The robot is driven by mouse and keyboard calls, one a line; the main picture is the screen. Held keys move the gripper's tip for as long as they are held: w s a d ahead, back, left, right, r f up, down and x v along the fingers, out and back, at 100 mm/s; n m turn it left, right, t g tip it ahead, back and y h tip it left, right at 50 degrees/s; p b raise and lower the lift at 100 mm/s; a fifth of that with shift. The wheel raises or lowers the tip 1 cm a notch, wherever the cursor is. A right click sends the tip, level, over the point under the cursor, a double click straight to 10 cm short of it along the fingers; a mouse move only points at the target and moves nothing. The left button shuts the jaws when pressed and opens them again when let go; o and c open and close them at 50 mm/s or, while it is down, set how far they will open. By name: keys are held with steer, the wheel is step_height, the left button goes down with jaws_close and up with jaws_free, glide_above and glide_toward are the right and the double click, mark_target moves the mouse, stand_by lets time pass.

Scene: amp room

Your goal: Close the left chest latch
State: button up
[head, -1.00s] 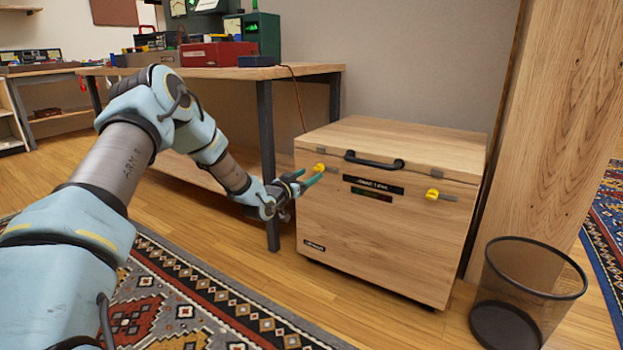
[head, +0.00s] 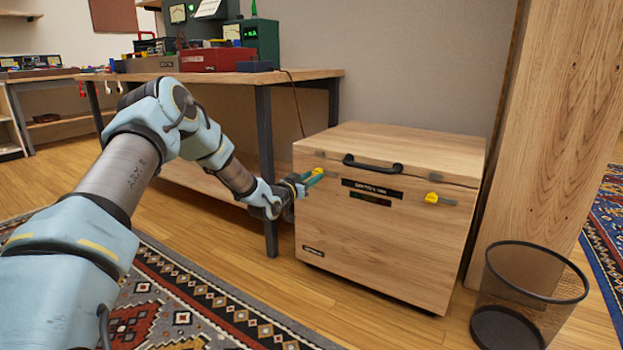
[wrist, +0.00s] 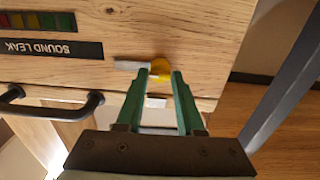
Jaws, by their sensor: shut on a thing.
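The wooden chest (head: 385,225) stands on the floor with its lid down. Its left latch (head: 317,171) has a yellow knob near the top front edge. In the wrist view, the left latch (wrist: 157,67) shows the knob and a grey bar lying sideways, roughly along the chest front. A small grey plate (wrist: 156,101) sits by the lid edge, apart from the bar. My gripper (head: 309,177) reaches in from the left and is shut on the left latch's knob. In the wrist view, the green fingers of my gripper (wrist: 163,75) lie on both sides of the knob, partly hiding it.
The right latch (head: 432,198) also has a yellow knob and a sideways grey bar. A black handle (head: 373,164) is between the latches. A workbench (head: 225,78) with a dark leg stands close behind my forearm. A wire bin (head: 528,290) is right of the chest.

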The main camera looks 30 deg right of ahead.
jaws_close()
steer(key=shift+n, duration=0.3)
steer(key=n+p, duration=0.2)
steer(key=shift+r+n, duration=0.1)
steer(key=shift+n, duration=0.3)
steer(key=n+p, duration=0.1)
steer(key=n, duration=1.3)
steer(key=shift+p, duration=0.3)
steer(key=shift+n, duration=0.4)
steer(key=o, duration=0.8)
jaws_free()
